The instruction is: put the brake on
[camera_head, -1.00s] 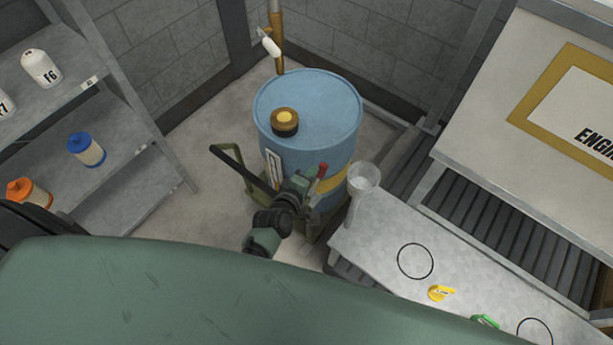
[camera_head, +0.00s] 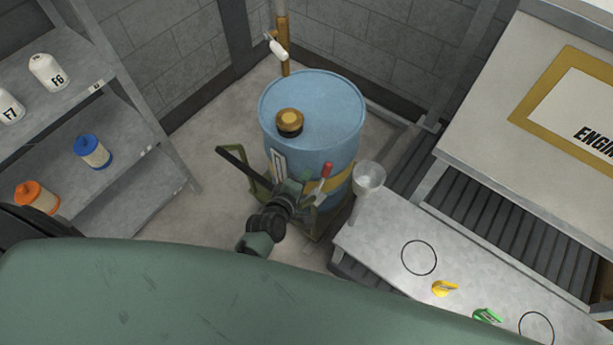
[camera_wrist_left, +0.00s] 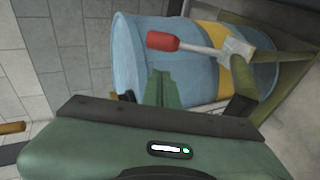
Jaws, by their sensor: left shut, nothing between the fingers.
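A blue drum (camera_head: 335,110) with a yellow band stands on a green wheeled cart (camera_head: 262,187). A lever with a red grip (camera_head: 327,170) stands up at the drum's front right; I take it for the brake lever. In the left wrist view its red grip (camera_wrist_left: 162,41) points left and its metal shaft runs right to a bracket (camera_wrist_left: 237,48) on the green frame. My left gripper (camera_head: 306,188) is just left of the lever. In the wrist view its fingers (camera_wrist_left: 164,88) are shut and empty, below the red grip, with a gap showing. My right gripper is out of view.
A low metal table (camera_head: 385,241) with a clear funnel-like cup (camera_head: 369,178), yellow (camera_head: 444,288) and green (camera_head: 487,315) pieces is at right. Shelves with bottles (camera_head: 47,70) stand left. A pipe with a white-handled tap (camera_head: 277,48) is behind the drum. Floor left of the cart is clear.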

